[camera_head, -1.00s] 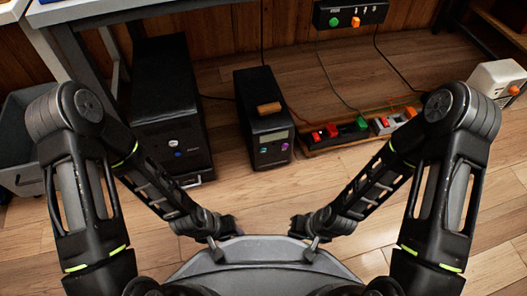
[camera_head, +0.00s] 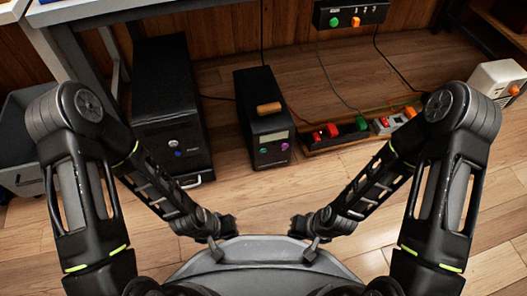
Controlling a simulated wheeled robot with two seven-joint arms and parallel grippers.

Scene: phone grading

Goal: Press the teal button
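A small teal button (camera_head: 264,150) sits on the lower front face of a black box (camera_head: 262,105) on the floor. A purple button (camera_head: 284,146) is to its right, and a pale display panel is above both. My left gripper (camera_head: 216,248) and my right gripper (camera_head: 312,247) are low in the view, over the front of my grey base. Both are well short of the box and touch nothing that I can see. Their fingers are small and dark, so I cannot tell whether they are open or shut.
A black computer tower (camera_head: 172,105) stands left of the box, beside a desk leg. A power strip (camera_head: 340,134) with red and green parts and cables lies to the right. A wall unit (camera_head: 350,14) hangs behind. Wooden floor (camera_head: 262,200) is clear in front.

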